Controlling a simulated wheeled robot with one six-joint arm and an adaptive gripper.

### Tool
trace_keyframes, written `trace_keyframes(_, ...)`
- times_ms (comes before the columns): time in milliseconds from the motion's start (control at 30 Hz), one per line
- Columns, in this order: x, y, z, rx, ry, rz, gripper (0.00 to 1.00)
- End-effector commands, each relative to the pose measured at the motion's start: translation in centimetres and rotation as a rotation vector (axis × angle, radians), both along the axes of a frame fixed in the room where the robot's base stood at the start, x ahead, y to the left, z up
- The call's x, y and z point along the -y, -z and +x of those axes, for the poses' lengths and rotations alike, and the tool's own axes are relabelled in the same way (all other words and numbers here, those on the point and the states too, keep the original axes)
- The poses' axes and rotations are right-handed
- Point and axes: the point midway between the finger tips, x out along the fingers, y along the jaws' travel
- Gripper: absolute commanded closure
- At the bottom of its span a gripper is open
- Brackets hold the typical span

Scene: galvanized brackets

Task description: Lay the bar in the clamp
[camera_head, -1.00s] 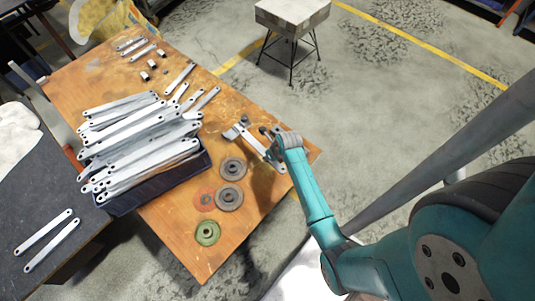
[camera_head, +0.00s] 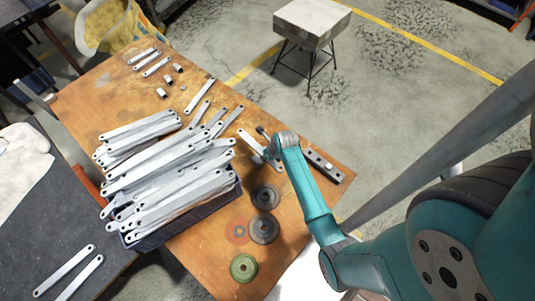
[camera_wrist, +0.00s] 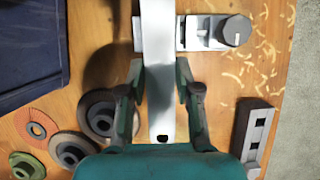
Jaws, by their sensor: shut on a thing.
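My gripper (camera_wrist: 160,72) is shut on a pale metal bar (camera_wrist: 157,30), with one finger on each side of it. The bar runs lengthwise from the top edge of the wrist view to a holed end between the fingers. A grey metal clamp (camera_wrist: 203,32) with a round knob (camera_wrist: 236,31) lies beyond the bar, which crosses in front of it. I cannot tell whether bar and clamp touch. In the head view the bar's pale end (camera_head: 250,142) shows left of my wrist, which hides the fingers.
A dark block with square holes (camera_wrist: 253,132) lies at right in the wrist view. Grinding discs (camera_head: 265,198) lie on the wooden table (camera_head: 205,265). A blue crate (camera_head: 160,235) heaped with bars stands left. Small parts (camera_head: 168,75) lie at the far end.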

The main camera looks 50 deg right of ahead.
Motion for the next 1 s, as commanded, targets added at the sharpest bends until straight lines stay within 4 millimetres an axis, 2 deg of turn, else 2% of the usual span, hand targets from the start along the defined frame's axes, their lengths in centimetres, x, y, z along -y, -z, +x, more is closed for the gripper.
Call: trace_keyframes(1000,0.0,5.7,0.1,0.000,0.000,0.000,1.00)
